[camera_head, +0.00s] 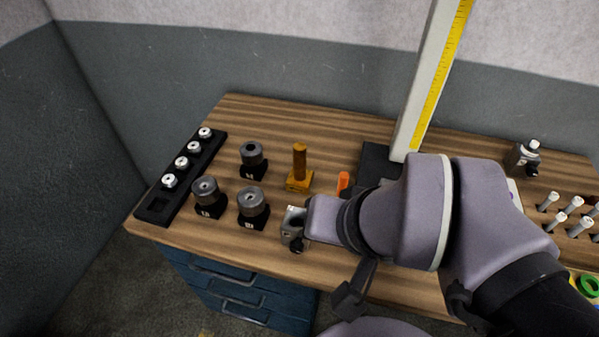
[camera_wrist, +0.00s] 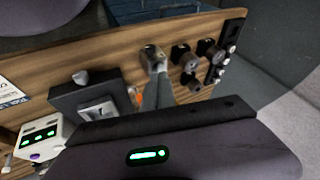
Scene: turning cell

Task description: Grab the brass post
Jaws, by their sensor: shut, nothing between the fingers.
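The brass post (camera_head: 299,160) stands upright on a square yellow-brown base near the middle of the bench in the head view. It does not show in the wrist view, where the fingers may cover it. My gripper (camera_wrist: 158,78) shows in the wrist view as a grey wedge of fingers, shut and empty. Its tips overlap a grey metal tool block (camera_wrist: 152,55) in the picture; I cannot tell if they touch. In the head view my wrist is right of and nearer than the post, and the fingers are not clearly visible.
The tool block (camera_head: 293,229) stands by the bench's front edge. Dark round holders (camera_head: 253,203) stand left of the post, beside a black rack (camera_head: 158,206). An orange item (camera_head: 343,183) is right of the post. A tall height gauge (camera_head: 421,95) rises behind my arm.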

